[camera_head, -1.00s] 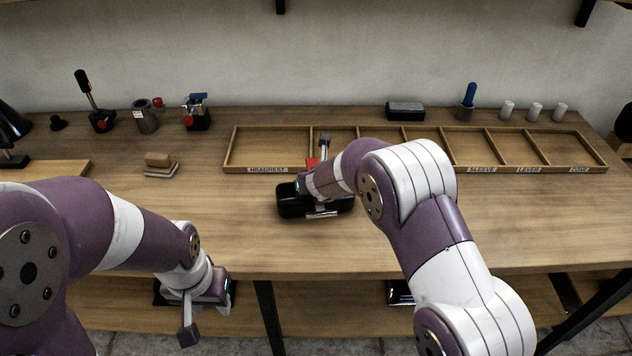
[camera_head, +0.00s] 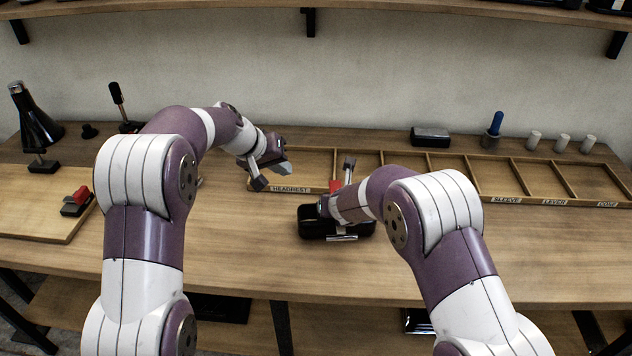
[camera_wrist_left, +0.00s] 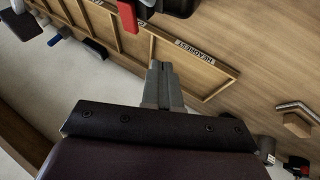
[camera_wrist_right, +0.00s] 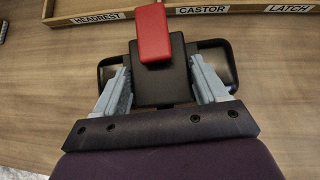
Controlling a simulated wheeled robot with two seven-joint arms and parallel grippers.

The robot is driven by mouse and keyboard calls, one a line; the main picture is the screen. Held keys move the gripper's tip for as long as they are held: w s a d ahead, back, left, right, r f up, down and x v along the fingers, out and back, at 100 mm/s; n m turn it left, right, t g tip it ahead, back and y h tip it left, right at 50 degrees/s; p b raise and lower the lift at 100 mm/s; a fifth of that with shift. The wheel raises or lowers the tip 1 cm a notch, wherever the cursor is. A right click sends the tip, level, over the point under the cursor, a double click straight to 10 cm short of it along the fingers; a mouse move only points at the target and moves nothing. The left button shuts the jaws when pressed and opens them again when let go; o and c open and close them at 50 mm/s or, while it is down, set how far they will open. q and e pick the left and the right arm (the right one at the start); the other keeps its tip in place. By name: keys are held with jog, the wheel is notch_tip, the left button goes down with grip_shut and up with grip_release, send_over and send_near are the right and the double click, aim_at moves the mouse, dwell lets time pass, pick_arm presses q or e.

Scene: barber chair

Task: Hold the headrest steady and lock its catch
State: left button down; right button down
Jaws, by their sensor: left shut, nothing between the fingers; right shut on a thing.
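The headrest (camera_head: 312,226) is a black piece lying on the bench in front of the divided tray. Its red catch (camera_wrist_right: 153,32) sticks up from a black block (camera_wrist_right: 163,84) in the right wrist view. The catch also shows in the head view (camera_head: 336,187) and left wrist view (camera_wrist_left: 128,18). My right gripper (camera_wrist_right: 163,92) is shut on the block, with one finger at each side. My left gripper (camera_head: 283,168) is shut and empty above the tray's left end, apart from the headrest. Its fingers (camera_wrist_left: 162,84) are together. My right arm hides part of the headrest in the head view.
The divided wooden tray (camera_head: 290,188) has labelled, empty-looking compartments. A dark box (camera_head: 430,136), a blue-handled tool (camera_head: 494,128) and white cylinders (camera_head: 562,143) stand behind it. A board (camera_head: 40,222) with a red-and-black piece (camera_head: 76,202) lies at left. The bench's right front is clear.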

aim_at(330, 181)
jog(key=shift+r, duration=0.1)
pick_arm(q)
jog(key=x, duration=0.9)
jog(key=shift+s+d+f, duration=0.1)
jog(key=shift+s+f, duration=0.15)
jog(key=shift+f, duration=0.1)
jog(key=d, duration=0.3)
jog(key=shift+w+d+f, duration=0.15)
jog(key=shift+w+f, duration=0.15)
jog(key=shift+w, duration=0.1)
jog(key=shift+d, duration=0.5)
jog(key=shift+w+d, duration=0.25)
jog(key=shift+w, duration=0.3)
jog(key=shift+w+d+m+g+h, duration=0.4)
jog(key=shift+w+d+m+g, duration=0.1)
jog(key=shift+w+d+m, duration=0.4)
jog(key=shift+d, duration=0.15)
